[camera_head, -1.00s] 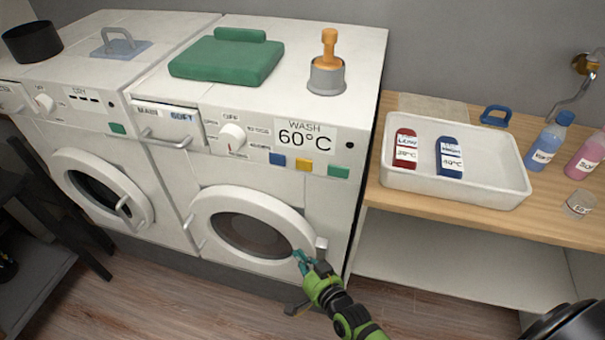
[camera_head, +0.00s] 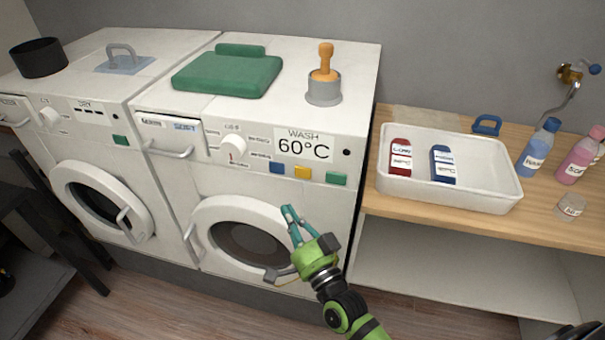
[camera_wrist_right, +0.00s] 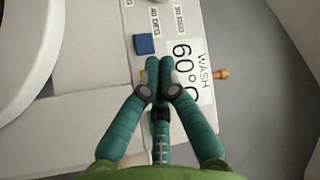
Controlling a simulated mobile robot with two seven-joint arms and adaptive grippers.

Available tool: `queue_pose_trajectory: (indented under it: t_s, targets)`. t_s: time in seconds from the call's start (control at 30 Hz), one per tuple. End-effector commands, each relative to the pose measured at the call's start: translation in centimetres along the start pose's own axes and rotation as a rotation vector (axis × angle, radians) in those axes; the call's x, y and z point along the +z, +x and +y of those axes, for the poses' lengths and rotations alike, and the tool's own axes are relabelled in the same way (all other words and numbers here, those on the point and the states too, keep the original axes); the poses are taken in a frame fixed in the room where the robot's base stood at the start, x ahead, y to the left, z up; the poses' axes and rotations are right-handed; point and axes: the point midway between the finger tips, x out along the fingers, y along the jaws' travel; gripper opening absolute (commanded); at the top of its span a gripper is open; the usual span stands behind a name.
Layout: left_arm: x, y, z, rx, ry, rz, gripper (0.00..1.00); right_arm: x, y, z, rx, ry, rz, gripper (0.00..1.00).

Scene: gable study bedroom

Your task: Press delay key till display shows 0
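The washing machine (camera_head: 215,185) has a display (camera_head: 303,146) reading "WASH 60°C"; it also shows sideways in the right wrist view (camera_wrist_right: 188,75). Under the display are a blue key (camera_head: 277,168), a yellow key (camera_head: 302,172) and a green key (camera_head: 336,178). I cannot read which is the delay key. My right gripper (camera_head: 290,210) is in front of the washer door's upper right, below the keys and apart from them. In the right wrist view its teal fingers (camera_wrist_right: 160,64) meet at the tips, empty, beside the blue key (camera_wrist_right: 144,44), covering most of the yellow one. My left gripper is out of view.
The round washer door (camera_head: 210,213) is just behind my right gripper. A dial (camera_head: 233,147) and drawer handle (camera_head: 170,150) stick out on the left. A white tray (camera_head: 450,198) with two packets stands on the wooden counter to the right.

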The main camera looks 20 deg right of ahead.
Motion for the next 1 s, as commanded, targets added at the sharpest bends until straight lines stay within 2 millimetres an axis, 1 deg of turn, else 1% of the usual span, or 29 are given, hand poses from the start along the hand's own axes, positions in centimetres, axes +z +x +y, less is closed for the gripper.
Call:
queue_pose_trajectory:
  t_s: [0.17, 0.5, 0.63, 0.8, 1.0]
  targets:
    - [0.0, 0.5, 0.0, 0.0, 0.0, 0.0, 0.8, -0.5, 0.8, 0.7, -0.001, -0.002, 0.0, 0.0]
    - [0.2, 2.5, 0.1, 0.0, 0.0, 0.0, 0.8, -2.8, 4.0, 3.2, -0.001, -0.005, 0.0, 0.0]
    - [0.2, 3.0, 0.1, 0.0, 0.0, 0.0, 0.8, -3.6, 5.0, 3.9, -0.001, -0.003, 0.0, 0.0]
    - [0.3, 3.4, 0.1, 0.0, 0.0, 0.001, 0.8, -4.2, 5.9, 4.4, 0.001, -0.002, -0.001, 0.0]
    - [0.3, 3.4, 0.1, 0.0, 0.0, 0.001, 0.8, -4.5, 6.1, 4.5, 0.001, -0.001, -0.001, 0.0]
